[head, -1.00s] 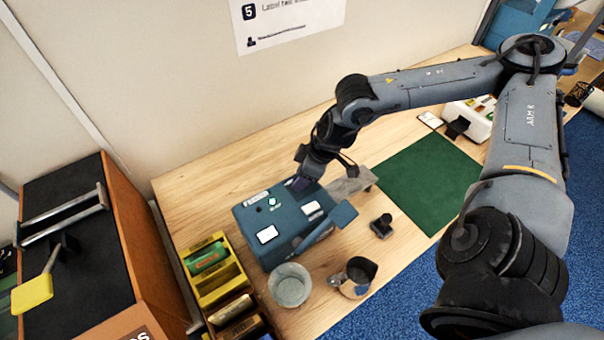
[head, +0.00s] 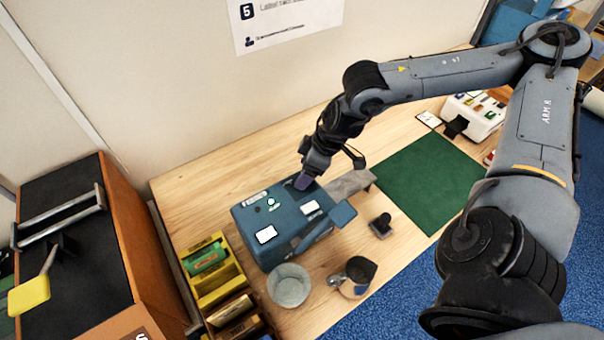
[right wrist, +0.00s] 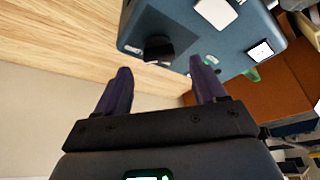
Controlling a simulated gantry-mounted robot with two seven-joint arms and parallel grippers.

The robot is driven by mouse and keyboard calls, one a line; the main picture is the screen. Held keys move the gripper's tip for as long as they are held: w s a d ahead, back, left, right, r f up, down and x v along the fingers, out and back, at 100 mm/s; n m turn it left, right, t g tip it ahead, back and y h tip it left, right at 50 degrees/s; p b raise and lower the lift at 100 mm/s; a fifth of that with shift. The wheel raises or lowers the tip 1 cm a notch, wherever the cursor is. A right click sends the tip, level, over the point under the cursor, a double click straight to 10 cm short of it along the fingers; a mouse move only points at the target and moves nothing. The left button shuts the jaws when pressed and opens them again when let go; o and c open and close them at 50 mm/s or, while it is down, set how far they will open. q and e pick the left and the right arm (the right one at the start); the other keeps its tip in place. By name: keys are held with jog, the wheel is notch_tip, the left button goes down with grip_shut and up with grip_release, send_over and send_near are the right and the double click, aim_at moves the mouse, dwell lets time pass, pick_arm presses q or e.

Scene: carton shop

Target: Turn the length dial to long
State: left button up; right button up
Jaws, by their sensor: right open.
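The blue machine (head: 290,240) stands on the wooden table, with pale panels and a small green-lit button on its top. It also shows upside down in the right wrist view (right wrist: 180,25). A black knob (right wrist: 158,48), which looks like the length dial, sits near the machine's edge in that view; my gripper seems to cover it in the head view. My right gripper (head: 303,182) is over the machine's far right corner. In the right wrist view its two dark fingers (right wrist: 162,72) are open and empty, with the knob between and just beyond the tips. My left gripper is not in view.
A grey chute (head: 350,184) extends from the machine towards a green mat (head: 428,180). A grey cup (head: 289,286), a metal jug (head: 357,278) and a black stamp-like object (head: 381,225) stand in front. A yellow tray (head: 213,277) is on the left.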

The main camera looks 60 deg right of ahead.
jog(key=v, duration=0.7)
jog(key=shift+r, duration=0.3)
jog(key=shift+s, duration=0.15)
